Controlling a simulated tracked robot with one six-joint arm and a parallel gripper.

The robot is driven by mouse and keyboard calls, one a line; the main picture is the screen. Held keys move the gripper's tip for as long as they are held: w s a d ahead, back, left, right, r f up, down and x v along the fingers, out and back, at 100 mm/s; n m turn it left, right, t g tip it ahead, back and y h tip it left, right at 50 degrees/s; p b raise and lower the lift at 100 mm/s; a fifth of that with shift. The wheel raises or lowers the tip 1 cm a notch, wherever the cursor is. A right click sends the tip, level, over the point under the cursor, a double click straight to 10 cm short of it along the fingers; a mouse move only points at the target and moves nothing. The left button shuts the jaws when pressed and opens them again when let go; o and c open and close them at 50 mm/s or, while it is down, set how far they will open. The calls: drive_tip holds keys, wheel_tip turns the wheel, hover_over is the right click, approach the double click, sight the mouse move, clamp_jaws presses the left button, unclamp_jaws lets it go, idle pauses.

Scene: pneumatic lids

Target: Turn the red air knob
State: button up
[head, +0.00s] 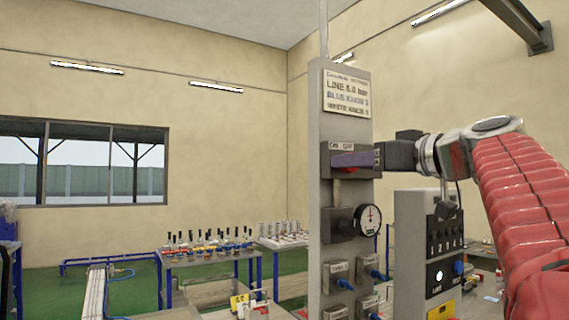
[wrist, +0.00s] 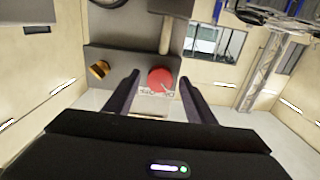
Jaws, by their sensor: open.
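The red air knob (wrist: 161,79) shows in the wrist view on a grey block, beside a small ON/OFF label (wrist: 157,92). My gripper (wrist: 159,77) is open, with one dark finger on each side of the knob. A thin gap shows between the knob and each finger; I cannot tell how deep the fingers reach around it. In the head view my gripper (head: 345,160) is at the upper block of the grey post (head: 327,120), below the ON/OFF label (head: 341,146).
A pressure gauge (head: 369,219) sits below on the post, above several small boxes with blue fittings. A grey control box (head: 428,240) stands to the right, near my arm. Tables with bottles (head: 205,258) stand behind.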

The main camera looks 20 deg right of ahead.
drive_tip(key=shift+c, duration=0.6)
drive_tip(key=shift+d, duration=0.1)
drive_tip(key=c, duration=0.9)
drive_tip(key=shift+m, duration=0.5)
drive_tip(key=m, duration=1.7)
drive_tip(key=shift+d+f, duration=0.1)
drive_tip(key=shift+f, duration=0.1)
drive_tip(key=shift+w, duration=0.1)
